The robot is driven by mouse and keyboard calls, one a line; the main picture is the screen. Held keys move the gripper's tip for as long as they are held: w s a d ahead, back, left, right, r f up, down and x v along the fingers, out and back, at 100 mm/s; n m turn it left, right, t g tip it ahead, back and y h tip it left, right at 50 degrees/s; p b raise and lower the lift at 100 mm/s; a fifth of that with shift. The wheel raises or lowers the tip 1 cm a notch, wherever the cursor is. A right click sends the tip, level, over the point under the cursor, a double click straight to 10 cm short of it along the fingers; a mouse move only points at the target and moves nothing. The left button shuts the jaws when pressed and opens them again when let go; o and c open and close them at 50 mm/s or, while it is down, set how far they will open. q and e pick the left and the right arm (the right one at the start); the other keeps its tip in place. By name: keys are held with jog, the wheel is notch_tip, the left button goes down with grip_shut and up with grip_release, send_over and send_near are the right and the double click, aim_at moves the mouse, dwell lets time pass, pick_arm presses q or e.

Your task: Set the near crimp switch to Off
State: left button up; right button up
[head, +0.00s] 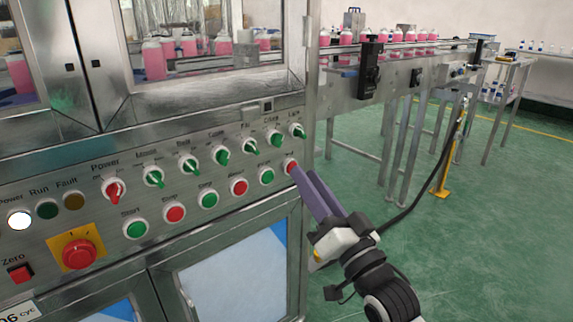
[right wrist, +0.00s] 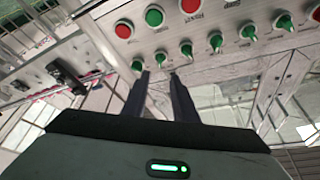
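The crimp switch (head: 275,139) is a green rotary knob on a white collar, second from the right in the upper row of the steel panel. The small label above it seems to read Crimp. In the right wrist view, turned over, it appears to be the knob (right wrist: 160,58) second from the left. My right gripper (head: 302,171) is in front of the panel's right end, just below the switch row, its fingers pointing at the panel. In the right wrist view its fingers (right wrist: 158,74) are apart with nothing between them. My left gripper is not in view.
A red button (head: 290,166) lies by the right fingertips. Other green knobs, a red power knob (head: 114,190) and several buttons crowd the panel. A red emergency stop (head: 79,253) sits lower left. A conveyor (head: 400,55) with pink bottles stands behind; green floor is open at right.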

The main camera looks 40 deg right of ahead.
aim_at(282, 141)
jog(key=b+x, duration=0.1)
jog(key=x, duration=0.9)
grip_shut()
